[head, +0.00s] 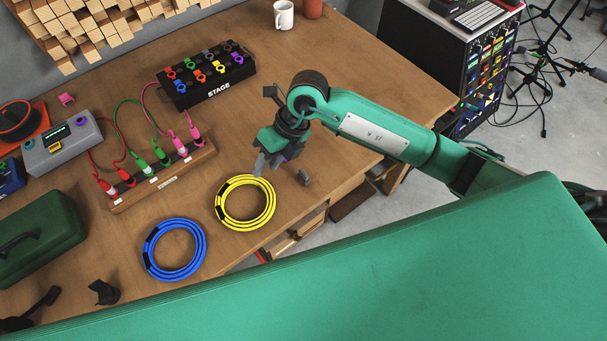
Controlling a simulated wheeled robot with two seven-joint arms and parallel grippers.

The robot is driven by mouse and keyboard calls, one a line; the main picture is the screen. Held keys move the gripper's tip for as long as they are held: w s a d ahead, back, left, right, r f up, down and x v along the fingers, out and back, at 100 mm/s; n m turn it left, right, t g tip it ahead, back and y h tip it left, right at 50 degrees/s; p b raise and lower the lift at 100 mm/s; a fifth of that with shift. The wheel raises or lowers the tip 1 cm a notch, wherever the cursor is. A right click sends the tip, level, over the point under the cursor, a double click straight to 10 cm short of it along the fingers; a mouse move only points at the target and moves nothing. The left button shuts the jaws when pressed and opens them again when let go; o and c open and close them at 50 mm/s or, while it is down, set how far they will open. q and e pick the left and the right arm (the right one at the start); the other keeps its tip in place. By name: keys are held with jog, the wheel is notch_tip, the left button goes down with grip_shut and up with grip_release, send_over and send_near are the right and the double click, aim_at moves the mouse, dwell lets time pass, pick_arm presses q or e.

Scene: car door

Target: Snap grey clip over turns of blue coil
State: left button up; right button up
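The blue coil (174,249) lies flat on the workbench at lower left of the middle, with black bands on its left side. A yellow coil (245,202) lies to its upper right. My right gripper (281,171) is above the bench just beyond the yellow coil, pointing down with its fingers apart. A bit of purple (292,153) shows beside its palm. I cannot make out the grey clip for certain; a small dark grey piece (304,178) at the gripper's right may be a fingertip or the clip.
A mug (284,15) is far back.

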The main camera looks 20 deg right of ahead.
jog(key=w+d+m+t+h, duration=0.1)
jog(key=w+d+h, duration=0.4)
jog(key=d, duration=0.5)
jog(key=h+p, duration=0.1)
jog(key=p, duration=0.1)
send_over(304, 172)
jog(key=f, duration=0.9)
jog(key=shift+s+d+f, duration=0.1)
jog(key=shift+d, duration=0.1)
jog(key=f, duration=0.1)
jog(key=f+p, duration=0.1)
jog(key=f, duration=0.1)
jog(key=f+p, duration=0.1)
jog(key=shift+a+f, duration=0.3)
jog(key=shift+f, duration=0.35)
grip_shut()
